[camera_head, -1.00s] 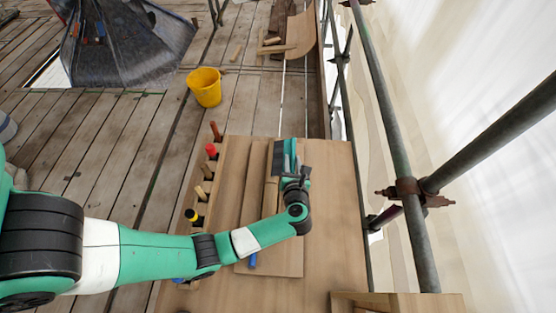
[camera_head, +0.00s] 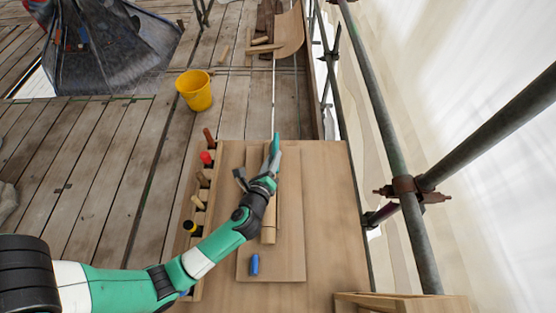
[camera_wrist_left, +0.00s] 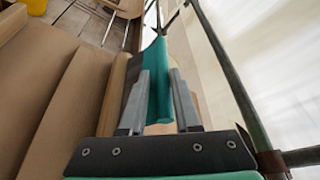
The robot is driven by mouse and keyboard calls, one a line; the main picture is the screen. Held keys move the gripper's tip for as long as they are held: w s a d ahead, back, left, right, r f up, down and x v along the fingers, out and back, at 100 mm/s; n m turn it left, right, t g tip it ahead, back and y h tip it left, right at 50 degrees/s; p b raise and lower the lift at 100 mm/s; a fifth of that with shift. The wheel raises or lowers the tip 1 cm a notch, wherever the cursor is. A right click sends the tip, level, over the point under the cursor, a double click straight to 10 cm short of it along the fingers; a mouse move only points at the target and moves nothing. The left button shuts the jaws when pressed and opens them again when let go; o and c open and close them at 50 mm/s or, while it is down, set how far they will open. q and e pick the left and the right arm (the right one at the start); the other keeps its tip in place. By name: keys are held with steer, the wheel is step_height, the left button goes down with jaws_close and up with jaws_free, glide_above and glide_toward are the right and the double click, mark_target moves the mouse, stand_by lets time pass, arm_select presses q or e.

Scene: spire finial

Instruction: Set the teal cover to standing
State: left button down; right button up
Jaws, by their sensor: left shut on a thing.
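The teal cover (camera_head: 275,144) is at the far part of the wooden bench, seen as a narrow, near edge-on strip. In the left wrist view the teal cover (camera_wrist_left: 160,84) stands up between the two grey fingers, with a dark face along its left side. My left gripper (camera_head: 270,167) is shut on it. I cannot tell whether its lower edge touches the wood. My right gripper is not in view.
A wooden bench (camera_head: 325,215) carries a flat board (camera_head: 287,262), a long rounded wooden piece (camera_head: 269,228) and a blue cylinder (camera_head: 254,265). Tools with red and black handles line its left edge. A yellow bucket (camera_head: 195,91) stands beyond. Scaffold poles (camera_head: 395,170) run along the right.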

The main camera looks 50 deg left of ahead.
arm_select(q)
steer(key=shift+s+a+f+n+t+b, duration=0.3)
steer(key=shift+s+a+f+n+b, duration=0.15)
steer(key=shift+s+f+n, duration=0.3)
steer(key=shift+s+a+r+n, duration=0.15)
steer(key=shift+s+a+n, duration=0.1)
steer(key=shift+n, duration=0.2)
stand_by(1.2)
stand_by(0.4)
steer(key=c, duration=0.5)
jaws_free()
steer(key=shift+r, duration=0.15)
steer(key=shift+c, duration=0.2)
steer(key=shift+r+t, duration=0.1)
steer(key=shift+t, duration=0.2)
steer(key=shift+d, duration=0.15)
steer(key=shift+s+d+r, duration=0.15)
steer(key=shift+s+d, duration=0.05)
steer(key=shift+s, duration=0.05)
steer(key=v, duration=1)
steer(key=shift+s, duration=0.4)
steer(key=shift+d+r, duration=0.1)
steer(key=shift+r, duration=0.05)
